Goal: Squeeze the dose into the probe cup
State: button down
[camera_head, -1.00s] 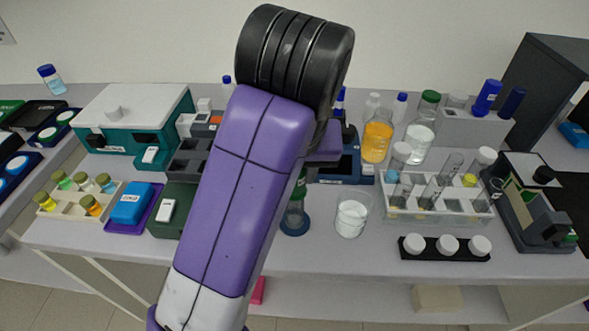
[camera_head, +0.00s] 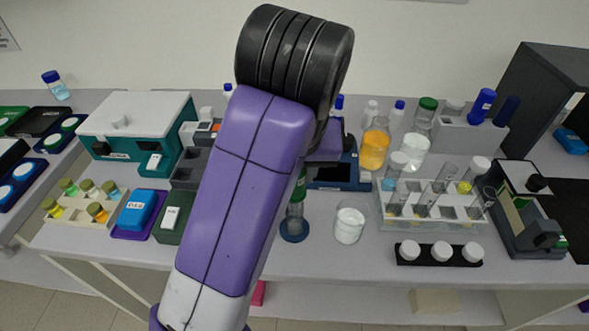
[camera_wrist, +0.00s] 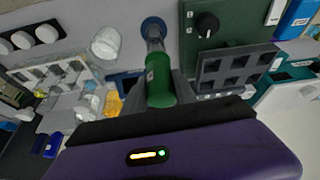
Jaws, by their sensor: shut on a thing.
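My gripper (camera_wrist: 159,88) has its grey fingers on either side of a green bulb-like piece (camera_wrist: 159,80) and is shut on it. In the head view my arm hides the gripper, and only a sliver of the green piece (camera_head: 300,188) shows at the arm's right edge. Beyond the green piece in the wrist view is a clear glass part (camera_wrist: 154,42) above a round blue base (camera_wrist: 153,26). The blue base (camera_head: 294,231) also shows in the head view with clear glass above it. I cannot tell whether the green piece touches the glass, or which vessel is the probe cup.
A glass beaker (camera_head: 349,225) stands just right of the blue base. A tube rack (camera_head: 432,213) and a black strip with white caps (camera_head: 439,255) are farther right. A dark green device (camera_wrist: 232,28) with a black knob and a grey block (camera_wrist: 235,72) lie close by.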

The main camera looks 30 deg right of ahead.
jog(key=shift+r+p, duration=3.8)
jog(key=shift+r, duration=0.2)
jog(key=shift+f, duration=0.1)
